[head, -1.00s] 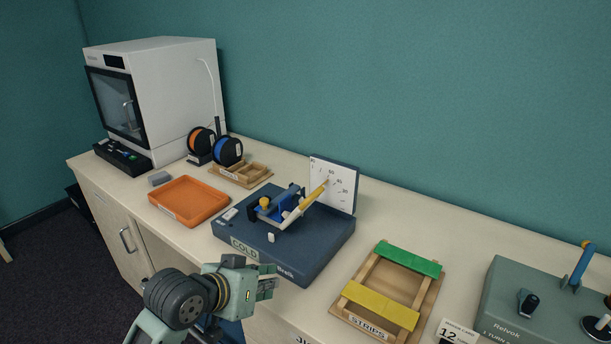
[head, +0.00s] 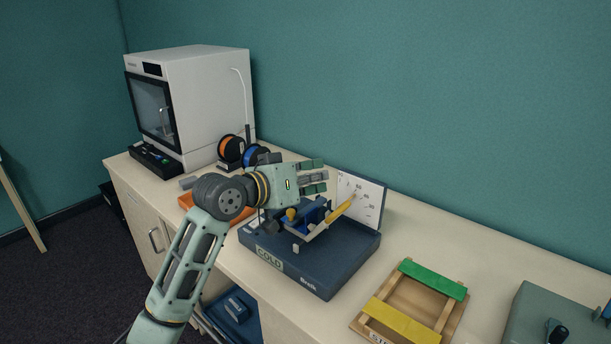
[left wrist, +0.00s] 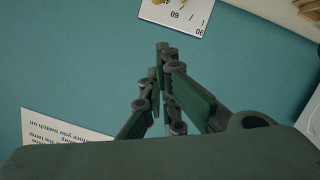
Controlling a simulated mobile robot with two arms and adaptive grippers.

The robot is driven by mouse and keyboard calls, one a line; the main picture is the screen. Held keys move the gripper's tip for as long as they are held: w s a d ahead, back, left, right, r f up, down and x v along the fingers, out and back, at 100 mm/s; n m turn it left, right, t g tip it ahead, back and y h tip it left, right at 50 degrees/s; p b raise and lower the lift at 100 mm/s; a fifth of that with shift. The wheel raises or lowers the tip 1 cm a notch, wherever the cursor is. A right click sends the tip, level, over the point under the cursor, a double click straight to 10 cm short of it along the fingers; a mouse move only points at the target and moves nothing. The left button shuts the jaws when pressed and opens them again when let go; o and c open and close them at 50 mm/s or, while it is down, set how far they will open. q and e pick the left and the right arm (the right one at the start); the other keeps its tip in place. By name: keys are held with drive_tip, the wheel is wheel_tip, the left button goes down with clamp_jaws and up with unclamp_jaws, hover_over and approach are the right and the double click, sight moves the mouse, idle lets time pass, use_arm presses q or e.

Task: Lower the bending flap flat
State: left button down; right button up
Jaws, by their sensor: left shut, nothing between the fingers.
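The bender is a dark blue base (head: 312,268) marked COLD on the bench. A blue clamp with a yellow knob (head: 291,214) sits on it. A tilted bar with a yellow end (head: 340,211), apparently the bending flap, rises toward the white angle board (head: 362,196); part of the board also shows in the left wrist view (left wrist: 172,12). My left gripper (head: 325,175) is shut and empty. In the head view it appears above and behind the clamp, apart from the flap, its fingers pointing right. Its fingers (left wrist: 162,46) show in the left wrist view. My right gripper is out of view.
A white 3D printer (head: 205,100) and filament spools (head: 230,149) stand at the back left. An orange tray (head: 187,200) is partly hidden by my arm. A wooden strips frame (head: 408,304) and a grey-green box (head: 545,315) are at right. Bare bench separates bender and frame.

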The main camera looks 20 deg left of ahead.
sight(328, 218)
use_arm(q)
drive_tip(key=w+d+f+p, duration=0.1)
drive_tip(key=w+d+f, duration=0.1)
drive_tip(key=f, duration=0.1)
drive_tip(key=shift+w+d, duration=0.4)
drive_tip(key=shift+s+d+f+p, duration=0.2)
drive_tip(key=shift+f+p, duration=0.2)
drive_tip(key=shift+f, duration=0.35)
drive_tip(key=shift+d+f, duration=0.1)
drive_tip(key=shift+d, duration=0.05)
